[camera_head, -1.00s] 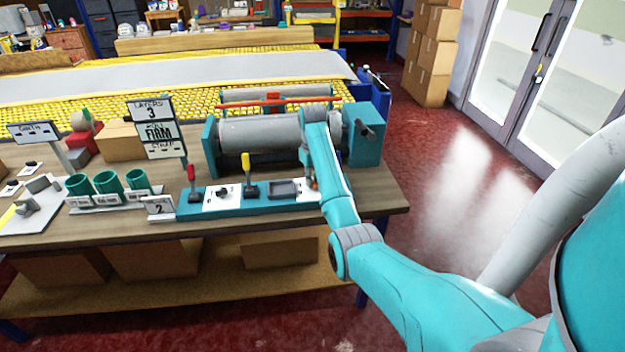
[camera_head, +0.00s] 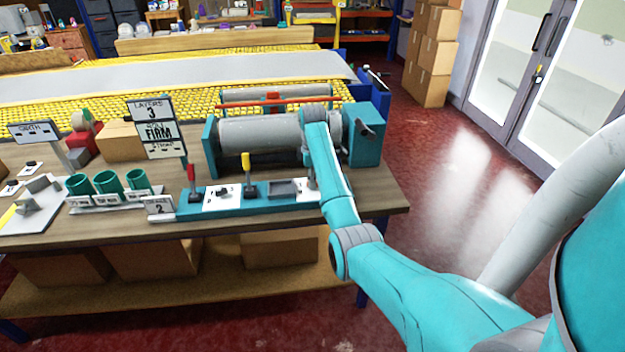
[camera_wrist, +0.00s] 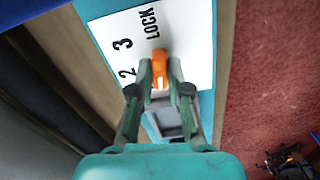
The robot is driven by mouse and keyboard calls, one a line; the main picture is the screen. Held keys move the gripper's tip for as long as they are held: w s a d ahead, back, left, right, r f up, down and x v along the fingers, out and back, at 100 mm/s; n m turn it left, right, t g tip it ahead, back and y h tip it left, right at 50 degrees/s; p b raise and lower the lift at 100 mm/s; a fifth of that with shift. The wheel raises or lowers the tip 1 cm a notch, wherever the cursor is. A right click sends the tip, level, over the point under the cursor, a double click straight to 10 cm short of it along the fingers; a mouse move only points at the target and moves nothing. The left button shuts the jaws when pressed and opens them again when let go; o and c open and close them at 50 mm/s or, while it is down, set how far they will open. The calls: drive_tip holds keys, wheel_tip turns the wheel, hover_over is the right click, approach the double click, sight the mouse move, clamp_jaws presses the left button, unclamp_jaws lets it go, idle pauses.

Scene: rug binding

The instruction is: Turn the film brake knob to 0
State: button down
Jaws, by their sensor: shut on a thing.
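An orange knob (camera_wrist: 159,64) stands on a white plate (camera_wrist: 185,27) in the wrist view. The marks 2, 3 and LOCK are readable on the plate; no 0 shows there, and part of the plate is hidden behind my gripper. My gripper (camera_wrist: 160,75) is shut on the orange knob, a fingertip on each side. In the head view my gripper (camera_head: 312,180) is down at the right end of the teal control panel (camera_head: 190,211), where my arm hides the knob.
A yellow-topped lever (camera_head: 246,163) and a red-topped lever (camera_head: 191,175) stand up from the panel left of my gripper. The grey roller (camera_head: 258,132) lies just behind. A sign (camera_head: 157,130) reads FIRM. Green cups (camera_head: 106,183) stand at left.

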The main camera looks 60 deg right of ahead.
drive_tip(key=n, duration=0.6)
idle(0.6)
drive_tip(key=c, duration=1.1)
unclamp_jaws()
